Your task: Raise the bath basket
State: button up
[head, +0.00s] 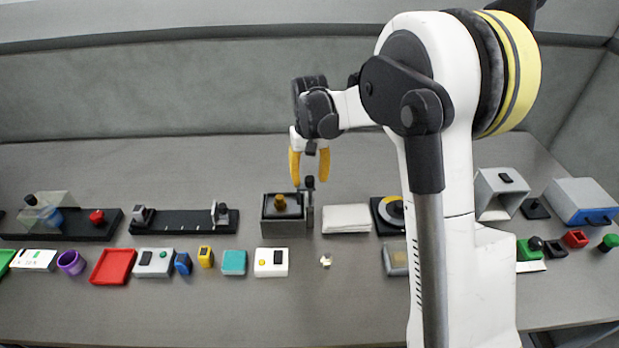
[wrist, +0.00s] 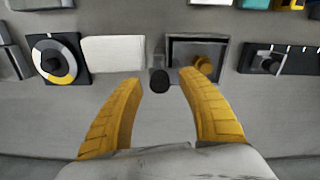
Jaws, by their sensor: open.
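The bath (head: 286,228) is a dark open-topped box with a brass-coloured round piece inside, near the middle of the table. It also shows in the wrist view (wrist: 180,44). An upright post with a black knob (head: 310,183) stands at its right side; in the wrist view the round black knob (wrist: 159,80) lies between my fingertips. Which part is the basket I cannot clearly tell. My gripper (head: 311,178) is open, pointing down over the post, its two yellow fingers (wrist: 161,79) on either side of the knob. Contact with the knob is not visible.
A white pad (head: 346,218) and a black block with a yellow-and-white dial (head: 392,213) lie right of the bath. A black rail (head: 180,222) is to its left. A row of small items, including a teal block (head: 234,262), runs along the front. The table behind is clear.

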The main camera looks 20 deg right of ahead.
notch_tip(320, 180, up, 12)
dwell(0.4)
jog(key=shift+s, duration=0.1)
jog(key=s+t+b, duration=0.4)
jog(key=s, duration=1)
jog(key=s+f+t+b, duration=0.2)
jog(key=s+f, duration=0.4)
jog(key=s, duration=0.5)
jog(key=shift+s+a+f+n+t, duration=0.3)
jog(key=shift+s+f+n+t, duration=0.1)
jog(key=shift+t, duration=0.2)
